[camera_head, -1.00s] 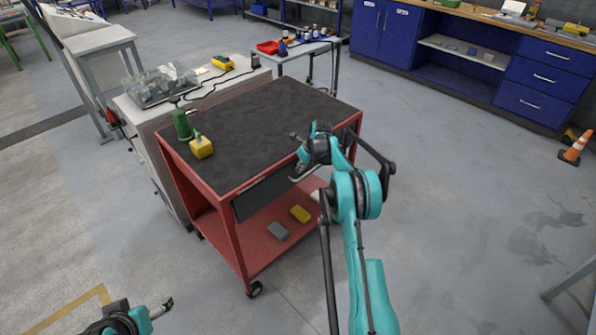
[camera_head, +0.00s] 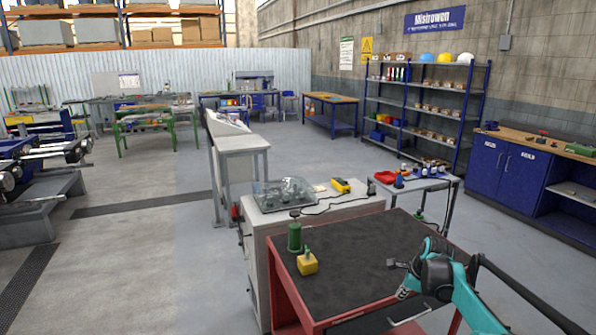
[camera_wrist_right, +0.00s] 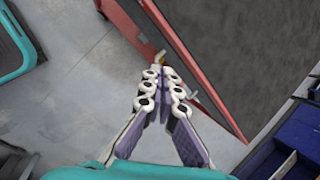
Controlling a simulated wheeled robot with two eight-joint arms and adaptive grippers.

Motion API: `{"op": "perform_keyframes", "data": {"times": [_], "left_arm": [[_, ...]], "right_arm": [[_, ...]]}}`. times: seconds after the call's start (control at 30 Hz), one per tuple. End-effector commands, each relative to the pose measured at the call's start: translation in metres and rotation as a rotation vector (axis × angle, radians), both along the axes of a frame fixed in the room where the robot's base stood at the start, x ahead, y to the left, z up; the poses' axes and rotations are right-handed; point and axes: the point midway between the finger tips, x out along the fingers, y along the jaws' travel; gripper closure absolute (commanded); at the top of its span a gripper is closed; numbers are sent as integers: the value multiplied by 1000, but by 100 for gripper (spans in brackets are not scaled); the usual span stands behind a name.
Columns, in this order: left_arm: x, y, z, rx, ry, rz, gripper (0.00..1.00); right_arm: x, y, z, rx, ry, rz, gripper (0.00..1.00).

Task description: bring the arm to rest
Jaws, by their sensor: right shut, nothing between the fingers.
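My left gripper is out of view.
A green bottle-like thing (camera_head: 294,236) and a yellow block-like thing (camera_head: 307,263) stand at the cart's left edge. A pale cabinet (camera_head: 262,262) with a clear-covered tray (camera_head: 290,192) adjoins the cart. A small side table (camera_head: 440,183) stands behind. Open floor lies left.

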Motion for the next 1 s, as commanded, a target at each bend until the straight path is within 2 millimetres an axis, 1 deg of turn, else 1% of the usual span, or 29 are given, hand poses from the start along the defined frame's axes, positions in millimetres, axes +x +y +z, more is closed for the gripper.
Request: {"op": "perform_keyframes", "data": {"times": [0.03,0.07,0.1,0.17,0.2,0.27,0.3,0.37,0.4,0.43,0.5,0.57,0.6,0.67,0.7,0.8,0.9,1.0], "left_arm": [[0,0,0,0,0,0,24],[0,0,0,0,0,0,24],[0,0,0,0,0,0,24],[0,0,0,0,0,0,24],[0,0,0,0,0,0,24],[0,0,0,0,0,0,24],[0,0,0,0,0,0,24],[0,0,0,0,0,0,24],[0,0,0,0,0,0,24],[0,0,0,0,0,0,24],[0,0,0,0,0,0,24],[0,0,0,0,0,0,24],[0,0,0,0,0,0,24],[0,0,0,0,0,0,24],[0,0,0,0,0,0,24],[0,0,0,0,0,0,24],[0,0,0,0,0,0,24],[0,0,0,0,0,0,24]], "right_arm": [[-18,15,18,-48,-15,92,100],[-27,22,27,-78,-26,153,100],[-41,32,38,-121,-39,233,100],[-63,46,53,-185,-58,354,100],[-78,55,62,-229,-71,436,100],[-102,69,72,-294,-89,556,100],[-118,77,78,-341,-101,637,100],[-143,89,85,-407,-117,757,100],[-160,96,88,-453,-127,836,100],[-172,102,90,-488,-135,896,100],[-202,113,91,-570,-151,1035,100],[-228,122,89,-641,-164,1155,100],[-245,127,86,-689,-172,1233,100],[-269,134,80,-762,-183,1351,100],[-284,138,75,-809,-190,1425,100],[-316,146,61,-918,-201,1592,100],[-338,151,48,-1002,-208,1717,100],[-351,153,39,-1056,-210,1797,100]]}}
